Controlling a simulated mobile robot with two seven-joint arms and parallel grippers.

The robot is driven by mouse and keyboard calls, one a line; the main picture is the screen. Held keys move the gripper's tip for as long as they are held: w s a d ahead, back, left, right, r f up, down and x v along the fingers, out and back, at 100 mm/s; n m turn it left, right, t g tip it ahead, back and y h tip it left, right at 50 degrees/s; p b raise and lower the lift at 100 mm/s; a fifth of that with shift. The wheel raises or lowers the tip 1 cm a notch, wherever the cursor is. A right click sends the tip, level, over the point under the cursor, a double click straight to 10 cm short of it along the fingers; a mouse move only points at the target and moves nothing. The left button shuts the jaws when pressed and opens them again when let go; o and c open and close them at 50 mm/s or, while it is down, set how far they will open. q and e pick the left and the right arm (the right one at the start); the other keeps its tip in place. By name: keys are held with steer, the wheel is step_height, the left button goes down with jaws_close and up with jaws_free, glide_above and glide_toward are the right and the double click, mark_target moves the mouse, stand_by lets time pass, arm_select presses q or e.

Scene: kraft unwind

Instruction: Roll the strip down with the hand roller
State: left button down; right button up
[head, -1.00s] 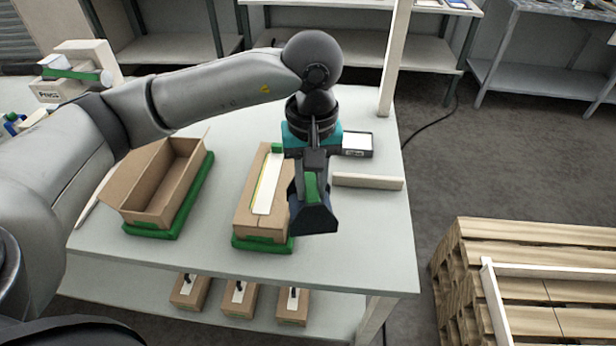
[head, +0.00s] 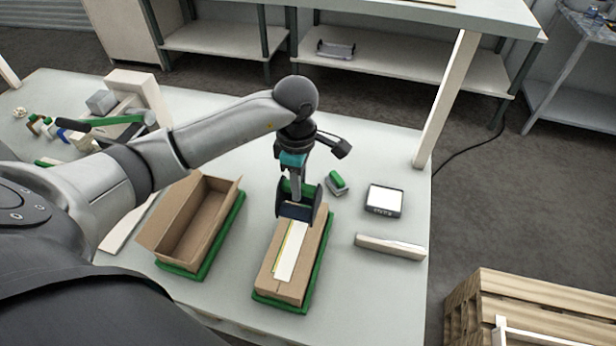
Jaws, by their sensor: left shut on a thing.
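A closed brown carton (head: 268,268) lies on a green tray (head: 309,296) on the table. A white strip with a yellow edge (head: 288,256) runs lengthwise along its top. My left gripper (head: 295,178) points down and is shut on the hand roller (head: 295,211), which has a green handle and a wide dark head. The roller head is over the far part of the carton and hides the strip's far end. I cannot tell whether it touches the strip. My right gripper is not in view.
An open empty carton (head: 172,238) stands on another green tray (head: 222,236) to the left. A small green-topped block (head: 336,183), a white-topped device (head: 384,200) and a pale bar (head: 391,246) lie to the right. A tape dispenser (head: 140,95) stands at the back left.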

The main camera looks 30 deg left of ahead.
arm_select(q)
steer(key=shift+s+d+f+b, duration=0.1)
steer(key=shift+s+f+b, duration=0.05)
steer(key=shift+f+b, duration=0.3)
steer(key=shift+f, duration=0.3)
steer(key=shift+f+b, duration=2.05)
steer(key=shift+f, duration=0.45)
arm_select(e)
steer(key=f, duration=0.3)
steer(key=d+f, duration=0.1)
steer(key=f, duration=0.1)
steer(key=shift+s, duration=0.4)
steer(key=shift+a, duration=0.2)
arm_select(q)
steer(key=shift+f+b, duration=0.3)
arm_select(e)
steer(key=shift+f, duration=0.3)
